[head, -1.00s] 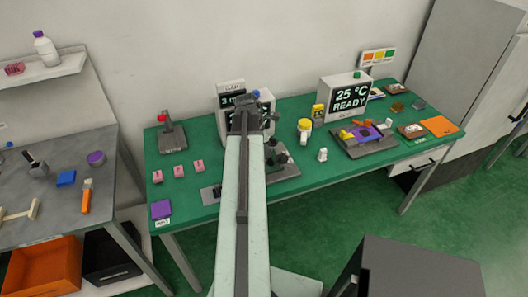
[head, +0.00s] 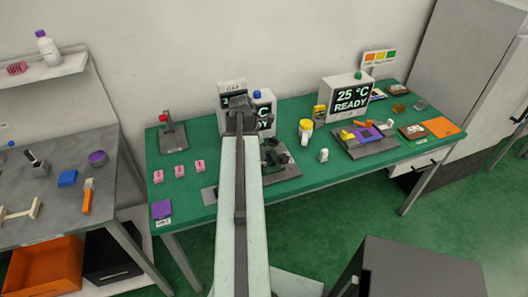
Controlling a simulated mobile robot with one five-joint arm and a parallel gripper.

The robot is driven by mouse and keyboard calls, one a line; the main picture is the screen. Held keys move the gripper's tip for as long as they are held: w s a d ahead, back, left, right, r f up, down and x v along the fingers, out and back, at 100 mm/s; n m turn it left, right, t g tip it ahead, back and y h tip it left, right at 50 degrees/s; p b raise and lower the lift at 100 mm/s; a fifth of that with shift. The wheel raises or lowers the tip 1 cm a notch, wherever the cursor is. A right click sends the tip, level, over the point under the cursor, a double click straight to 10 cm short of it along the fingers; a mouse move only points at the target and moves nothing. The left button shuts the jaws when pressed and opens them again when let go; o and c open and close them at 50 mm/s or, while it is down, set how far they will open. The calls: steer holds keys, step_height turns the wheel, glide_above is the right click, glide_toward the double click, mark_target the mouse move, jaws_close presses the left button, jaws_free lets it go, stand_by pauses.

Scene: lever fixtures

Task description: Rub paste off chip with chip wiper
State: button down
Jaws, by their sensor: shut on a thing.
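My arm reaches from the bottom centre over the green bench (head: 330,177). My gripper (head: 239,112) is at its far end, in front of the displays on the bench. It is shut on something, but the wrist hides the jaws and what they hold. A dark lever fixture (head: 278,163) stands just right of my arm, partly covered by it. A grey fixture (head: 378,148) farther right carries a purple board (head: 367,133) with yellow and orange parts. I cannot make out the chip, paste or chip wiper for certain.
A 25 °C READY display (head: 350,98) stands behind the right fixture. A yellow-lidded jar (head: 305,129) and a small white piece (head: 323,155) stand between the fixtures. Several pink blocks (head: 179,171) and a red-topped stand (head: 172,132) are at left. A dark cabinet (head: 410,268) is at lower right.

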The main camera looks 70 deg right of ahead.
steer(key=shift+s+d, duration=0.35)
steer(key=shift+s, duration=0.35)
steer(key=shift+s+d, duration=0.35)
steer(key=shift+s, duration=0.35)
steer(key=shift+w+a+f, duration=0.1)
steer(key=shift+w+a, duration=1)
steer(key=shift+w, duration=0.15)
steer(key=shift+d, duration=0.1)
steer(key=shift+s+d, duration=0.5)
steer(key=shift+d, duration=0.2)
steer(key=shift+s+d, duration=0.45)
steer(key=shift+d, duration=0.2)
